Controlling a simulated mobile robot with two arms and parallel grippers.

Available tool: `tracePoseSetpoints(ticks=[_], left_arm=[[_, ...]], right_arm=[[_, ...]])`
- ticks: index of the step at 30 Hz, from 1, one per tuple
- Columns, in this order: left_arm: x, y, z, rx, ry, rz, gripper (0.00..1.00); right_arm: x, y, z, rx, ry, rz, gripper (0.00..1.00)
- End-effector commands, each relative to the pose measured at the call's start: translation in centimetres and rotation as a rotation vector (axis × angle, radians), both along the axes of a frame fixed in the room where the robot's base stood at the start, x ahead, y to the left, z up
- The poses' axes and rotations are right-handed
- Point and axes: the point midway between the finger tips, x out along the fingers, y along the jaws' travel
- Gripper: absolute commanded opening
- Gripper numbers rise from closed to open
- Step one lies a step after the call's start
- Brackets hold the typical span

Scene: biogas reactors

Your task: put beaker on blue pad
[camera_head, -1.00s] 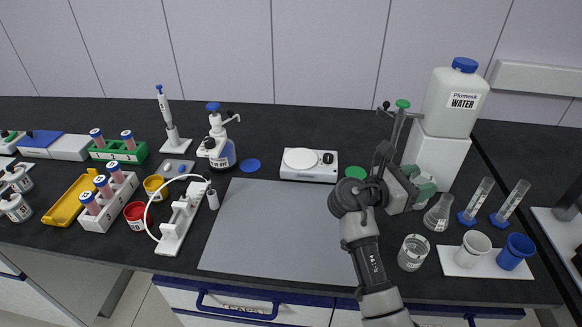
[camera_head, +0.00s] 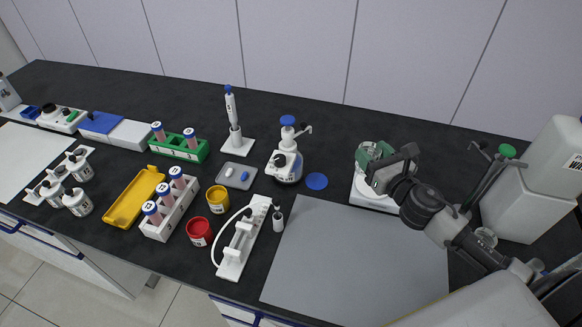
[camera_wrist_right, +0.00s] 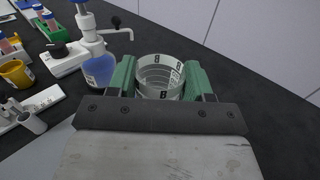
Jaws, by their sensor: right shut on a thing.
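A clear glass beaker (camera_head: 367,152) is between the green fingers of my right gripper (camera_head: 374,166), which is shut on it. In the head view the beaker appears in front of the white stirrer plate (camera_head: 366,195); its exact height is unclear. In the right wrist view the beaker (camera_wrist_right: 160,77) is upright between the two green fingers (camera_wrist_right: 160,82), with dark markings on its wall. The blue pad (camera_head: 316,181) is a flat, bare blue disc on the black bench, left of the gripper in the head view. My left gripper is not in view.
A blue-capped dispenser bottle (camera_head: 287,165) stands just left of the blue pad. A grey mat (camera_head: 350,260) lies in front. A large white water container (camera_head: 555,160) stands at the right, with a green-topped stand (camera_head: 507,151) beside it. The bench behind the pad is clear.

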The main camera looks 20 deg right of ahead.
Motion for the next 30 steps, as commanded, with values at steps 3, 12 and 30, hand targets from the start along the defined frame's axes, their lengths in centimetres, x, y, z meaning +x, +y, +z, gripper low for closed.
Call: tracePoseSetpoints(ticks=[3,12,30], left_arm=[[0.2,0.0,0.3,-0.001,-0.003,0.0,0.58],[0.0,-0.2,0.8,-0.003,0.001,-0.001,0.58],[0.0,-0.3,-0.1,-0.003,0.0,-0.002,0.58]], right_arm=[[-0.2,0.7,0.0,0.001,0.0,0.047,0.27],[4.3,4.3,-3.3,0.008,-0.005,0.054,0.27],[8.7,7.8,-9.8,0.003,0.001,0.054,0.27]])
